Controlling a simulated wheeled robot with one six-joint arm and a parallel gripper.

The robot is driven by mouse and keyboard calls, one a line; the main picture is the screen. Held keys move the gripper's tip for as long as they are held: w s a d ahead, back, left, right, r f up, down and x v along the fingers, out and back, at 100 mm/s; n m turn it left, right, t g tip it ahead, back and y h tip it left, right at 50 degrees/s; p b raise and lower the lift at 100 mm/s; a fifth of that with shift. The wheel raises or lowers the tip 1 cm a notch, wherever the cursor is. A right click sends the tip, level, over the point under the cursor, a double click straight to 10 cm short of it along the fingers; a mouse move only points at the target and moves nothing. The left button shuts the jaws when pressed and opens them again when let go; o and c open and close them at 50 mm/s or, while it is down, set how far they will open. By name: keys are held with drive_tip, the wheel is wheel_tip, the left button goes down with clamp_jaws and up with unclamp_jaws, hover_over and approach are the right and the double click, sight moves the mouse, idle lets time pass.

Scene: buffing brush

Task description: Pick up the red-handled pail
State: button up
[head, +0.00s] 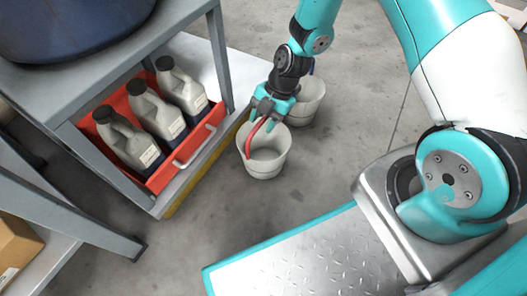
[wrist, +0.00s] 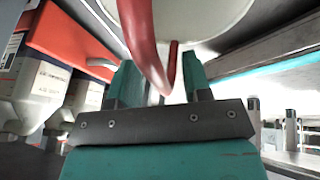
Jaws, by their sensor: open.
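The red-handled pail (head: 264,163) is a pale grey bucket standing upright on the floor in the head view. Its red handle (head: 256,136) rises at the rim, close under my gripper (head: 268,120). In the wrist view the handle (wrist: 150,45) hangs in front of the pale pail (wrist: 205,28) and reaches down toward the space between my teal fingers (wrist: 160,85). The fingers are open, one on each side of the handle's lower part. I cannot tell whether they touch it.
A second pale pail (head: 306,100) stands just behind, partly hidden by my gripper. To the left, a grey shelf unit (head: 62,88) holds a red crate (head: 160,178) with grey bottles (head: 128,140). Bare floor (head: 330,165) lies right of the pails.

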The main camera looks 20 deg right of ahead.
clamp_jaws()
drive_tip(key=shift+r, duration=0.1)
